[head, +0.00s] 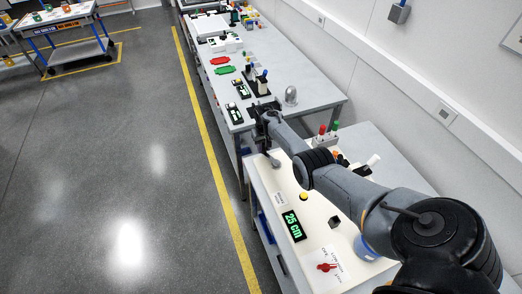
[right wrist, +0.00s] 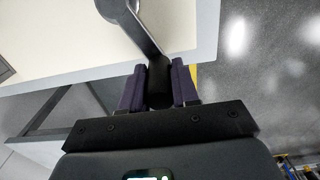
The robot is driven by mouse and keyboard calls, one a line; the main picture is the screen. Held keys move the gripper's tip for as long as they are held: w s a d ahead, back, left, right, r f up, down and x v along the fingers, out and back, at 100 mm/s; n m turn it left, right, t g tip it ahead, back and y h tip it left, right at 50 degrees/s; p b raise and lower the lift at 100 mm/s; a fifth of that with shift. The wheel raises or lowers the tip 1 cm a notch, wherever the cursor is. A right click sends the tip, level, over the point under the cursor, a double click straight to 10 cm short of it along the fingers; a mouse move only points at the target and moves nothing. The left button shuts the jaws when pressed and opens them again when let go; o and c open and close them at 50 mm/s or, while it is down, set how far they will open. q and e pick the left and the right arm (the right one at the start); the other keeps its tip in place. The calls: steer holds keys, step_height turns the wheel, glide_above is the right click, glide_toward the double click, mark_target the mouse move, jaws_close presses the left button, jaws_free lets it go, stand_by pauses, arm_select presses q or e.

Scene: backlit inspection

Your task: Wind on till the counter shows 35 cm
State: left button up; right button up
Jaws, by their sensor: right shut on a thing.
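The counter (head: 293,226) is a black display with green digits reading 25 cm, on the near white bench. My right gripper (head: 264,138) is at the far left corner of this bench. In the right wrist view the gripper (right wrist: 159,88) has its two purple-padded fingers closed on the dark handle (right wrist: 159,77) of a crank. The grey crank arm (right wrist: 138,27) runs from the handle to a round hub over the pale bench top. The crank's end (head: 274,161) shows small in the head view. My left gripper is not in view.
A yellow button (head: 303,197), a small black block (head: 334,221) and a red switch (head: 326,267) on a printed plate share the near bench. A blue-rimmed round thing (head: 366,247) is partly behind my arm. The grey bench (head: 310,87) beyond holds several items.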

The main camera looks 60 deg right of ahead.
steer(key=shift+s+d+b, duration=0.3)
steer(key=shift+d+b, duration=0.05)
steer(key=shift+d, duration=0.45)
steer(key=shift+r, duration=0.1)
steer(key=shift+s+d, duration=0.15)
steer(key=shift+d, duration=0.05)
steer(key=shift+s+d, duration=0.35)
steer(key=shift+d, duration=0.15)
steer(key=shift+s+d, duration=0.6)
